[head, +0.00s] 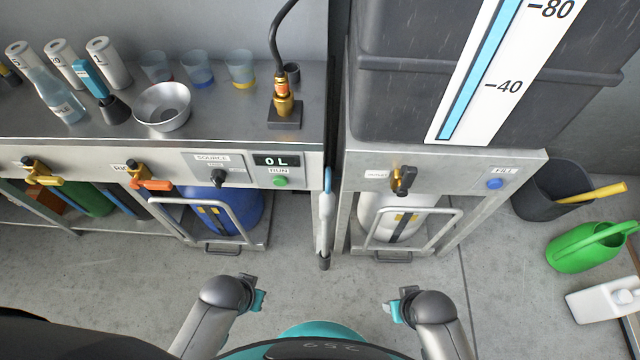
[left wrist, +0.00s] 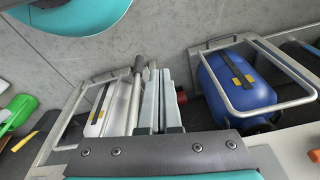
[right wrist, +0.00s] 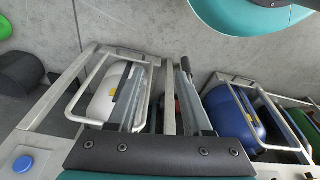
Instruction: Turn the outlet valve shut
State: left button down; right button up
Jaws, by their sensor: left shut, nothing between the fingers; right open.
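The outlet valve (head: 404,181) is on the front panel of the right-hand cabinet in the head view, just right of a small label that seems to read OUTLET. It has a brass body and a dark handle that looks roughly upright; its exact angle is hard to tell. My left gripper (head: 258,297) is shut and empty, low over the floor in front of the benches. It also shows in the left wrist view (left wrist: 159,105). My right gripper (head: 392,308) is open and empty, below and well apart from the valve. In the right wrist view (right wrist: 163,100) its fingers are spread.
A blue FILL button (head: 495,183) is right of the valve. A white tank (head: 385,222) stands below behind a metal rail (head: 455,228). A green watering can (head: 580,250) and dark bucket (head: 545,190) stand at right. The floor ahead is clear.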

aim_at(406, 183)
pick_arm(q)
notch_tip(406, 183, up, 9)
jog(key=w+t+b, duration=0.1)
jog(key=b, duration=0.9)
pick_arm(e)
notch_tip(406, 183, up, 9)
jog(key=w+t, duration=0.1)
notch_tip(406, 183, down, 19)
pick_arm(q)
jog(key=w+d+r+n+t+h+b, duration=0.1)
jog(key=w+d+n+t+h, duration=0.4)
jog(key=w+d, duration=0.6)
jog(key=w+d+r+n+t+h+b, duration=0.2)
jog(key=w+d+n+t+h, duration=0.2)
jog(key=w+d, duration=0.7)
jog(key=shift+d+r+n+t+h, duration=0.4)
jog(key=shift+d+n+h, duration=1)
jog(key=shift+d, duration=1.7)
pick_arm(e)
notch_tip(406, 183, up, 7)
jog(key=w, duration=0.2)
jog(key=shift+w+a, duration=0.25)
jog(key=shift+w, duration=0.1)
jog(key=shift+s, duration=0.1)
